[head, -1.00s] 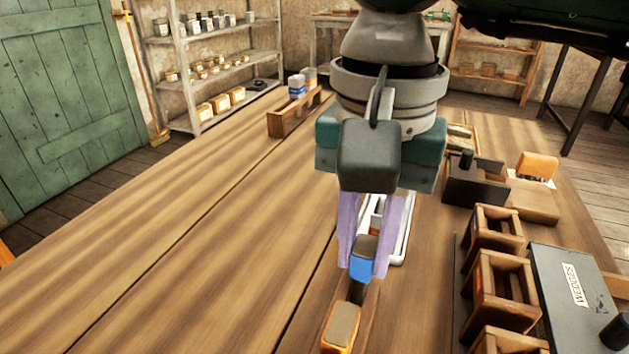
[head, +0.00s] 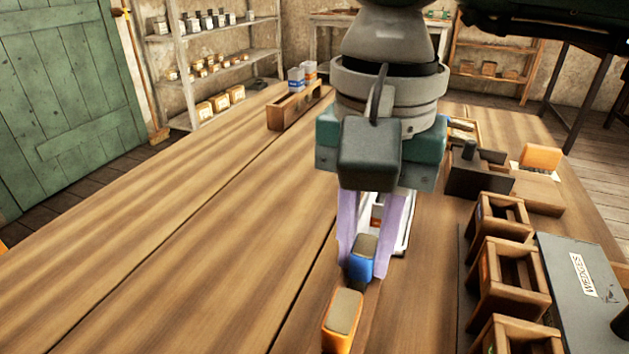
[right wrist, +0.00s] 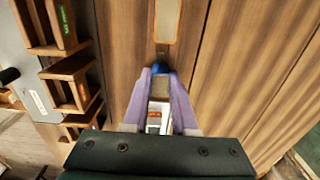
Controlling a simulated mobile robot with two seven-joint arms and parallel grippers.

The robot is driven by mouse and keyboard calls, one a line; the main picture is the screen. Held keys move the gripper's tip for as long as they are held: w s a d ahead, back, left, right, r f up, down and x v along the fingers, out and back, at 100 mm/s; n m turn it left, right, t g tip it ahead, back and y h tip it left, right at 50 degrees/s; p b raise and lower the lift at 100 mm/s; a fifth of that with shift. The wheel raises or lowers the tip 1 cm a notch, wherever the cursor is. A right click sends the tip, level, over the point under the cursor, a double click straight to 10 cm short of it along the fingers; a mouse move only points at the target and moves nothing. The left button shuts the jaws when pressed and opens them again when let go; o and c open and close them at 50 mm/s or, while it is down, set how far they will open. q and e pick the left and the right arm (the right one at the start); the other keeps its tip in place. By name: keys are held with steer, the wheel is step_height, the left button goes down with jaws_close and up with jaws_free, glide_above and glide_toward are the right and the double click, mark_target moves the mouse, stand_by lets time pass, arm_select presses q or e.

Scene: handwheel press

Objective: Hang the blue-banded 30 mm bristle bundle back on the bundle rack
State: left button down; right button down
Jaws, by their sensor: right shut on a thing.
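The blue-banded bundle (head: 361,268) is held between the fingertips of my right gripper (head: 370,250), with its tan top facing up. In the right wrist view its blue band (right wrist: 160,68) shows just beyond the fingertips of the same gripper (right wrist: 159,82). A dark part shows below the band; I cannot tell whether it touches anything. An orange-banded bundle (head: 341,321) stands close in front, apart from the blue one. It also shows in the right wrist view (right wrist: 166,20). I cannot clearly make out the bundle rack. My left gripper is not in view.
Several open wooden frames (head: 516,277) stand on the right, beside a grey box marked WEDGES (head: 585,275). A white-framed thing (head: 403,232) is partly hidden behind my fingers. A long wooden box (head: 288,115) stands at the back. The left bench top (head: 170,240) is clear.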

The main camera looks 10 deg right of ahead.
stand_by(0.4)
steer(key=c, duration=0.6)
jaws_free()
steer(key=shift+c, duration=0.2)
